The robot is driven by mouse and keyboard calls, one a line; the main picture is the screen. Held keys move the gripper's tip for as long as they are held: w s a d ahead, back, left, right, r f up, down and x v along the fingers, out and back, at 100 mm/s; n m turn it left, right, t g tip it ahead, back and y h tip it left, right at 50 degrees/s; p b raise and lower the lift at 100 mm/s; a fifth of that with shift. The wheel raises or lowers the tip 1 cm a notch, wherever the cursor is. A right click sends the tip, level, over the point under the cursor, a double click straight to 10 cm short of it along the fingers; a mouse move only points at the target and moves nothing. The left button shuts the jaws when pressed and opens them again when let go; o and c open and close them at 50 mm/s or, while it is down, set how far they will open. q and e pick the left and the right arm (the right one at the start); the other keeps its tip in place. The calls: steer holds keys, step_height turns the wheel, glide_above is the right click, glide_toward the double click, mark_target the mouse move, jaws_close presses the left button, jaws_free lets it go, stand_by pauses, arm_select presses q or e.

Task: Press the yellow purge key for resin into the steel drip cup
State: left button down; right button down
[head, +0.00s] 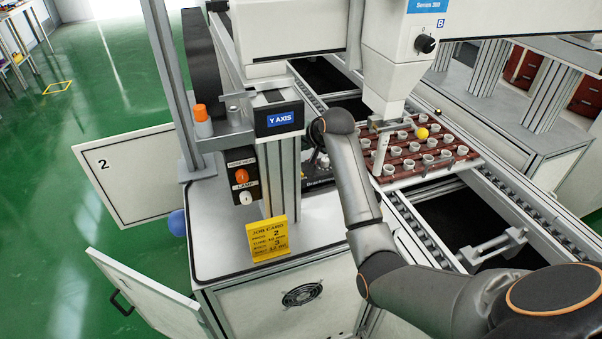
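A small round yellow part (422,133) shows beside the dispensing nozzle, above the pot tray; I cannot tell if it is the purge key. A small grey metal piece (379,125) sits under the white dispensing head (395,60); I cannot tell if it is the drip cup. A dark control box (318,184) behind my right forearm is partly covered, and its keys cannot be made out. My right arm reaches in from the lower right, its wrist in front of the machine beside the Y AXIS display. My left gripper is out of view.
A brown tray (388,179) of white cups lies on the conveyor. The Y AXIS display (280,118) stands on a post above the cabinet top (225,243). A yellow job card (267,240) stands at its front. Two cabinet doors (140,296) hang open at left.

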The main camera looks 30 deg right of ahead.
steer(key=shift+f+b, duration=0.6)
steer(key=shift+f, duration=2.6)
steer(key=shift+f, duration=0.4)
steer(key=shift+f, duration=0.5)
stand_by(0.3)
steer(key=shift+r+p, duration=0.6)
steer(key=shift+r, duration=0.3)
steer(key=shift+r, duration=2.55)
